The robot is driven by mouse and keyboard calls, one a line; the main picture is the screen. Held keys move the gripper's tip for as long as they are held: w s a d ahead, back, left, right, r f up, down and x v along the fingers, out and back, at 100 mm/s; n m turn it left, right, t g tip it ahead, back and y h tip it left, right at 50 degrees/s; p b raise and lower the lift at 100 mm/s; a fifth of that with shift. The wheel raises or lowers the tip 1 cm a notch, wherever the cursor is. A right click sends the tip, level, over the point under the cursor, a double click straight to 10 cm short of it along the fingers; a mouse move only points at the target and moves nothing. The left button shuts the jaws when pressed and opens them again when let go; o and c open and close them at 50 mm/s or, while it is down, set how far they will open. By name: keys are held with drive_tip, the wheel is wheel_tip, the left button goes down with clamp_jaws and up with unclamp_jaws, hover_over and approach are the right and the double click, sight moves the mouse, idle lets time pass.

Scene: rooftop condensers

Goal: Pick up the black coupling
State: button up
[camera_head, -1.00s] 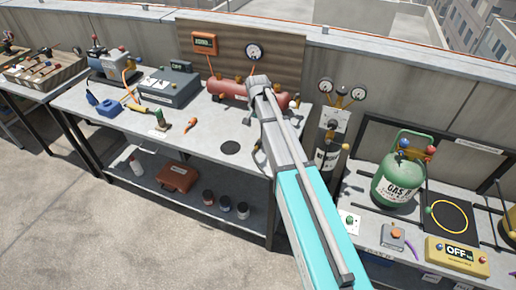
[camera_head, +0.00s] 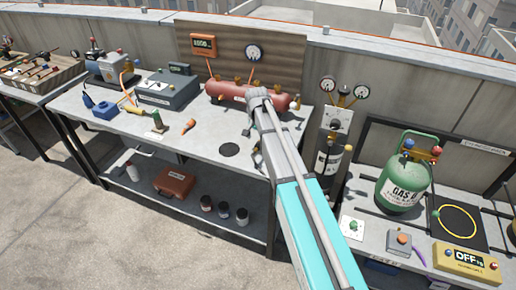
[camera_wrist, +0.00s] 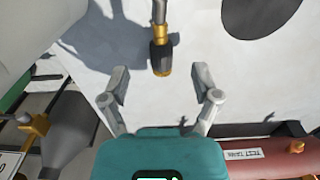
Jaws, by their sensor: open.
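The black coupling (camera_wrist: 161,58) lies on the grey bench top in the wrist view, a dark sleeve with a brass end and a rod running up out of the picture. In the head view, my arm reaches over the bench and hides most of my gripper. A small dark piece beside the arm, probably the coupling (camera_head: 258,158), shows only in part.
A red test tank (camera_head: 245,94) stands at the back of the bench. A black disc (camera_head: 229,150) is on the bench top beside the coupling. A dark gas cylinder (camera_head: 328,160) stands to the right, past the bench. A green gas bottle (camera_head: 403,185) is on the right table.

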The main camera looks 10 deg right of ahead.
sight(256, 148)
drive_tip(key=f+b, duration=0.3)
drive_tip(key=shift+s+a+f, duration=0.15)
drive_tip(key=shift+s+a, duration=0.05)
drive_tip(key=shift+s, duration=0.05)
drive_tip(key=shift+f+b, duration=0.95)
drive_tip(key=shift+b, duration=0.2)
clamp_jaws()
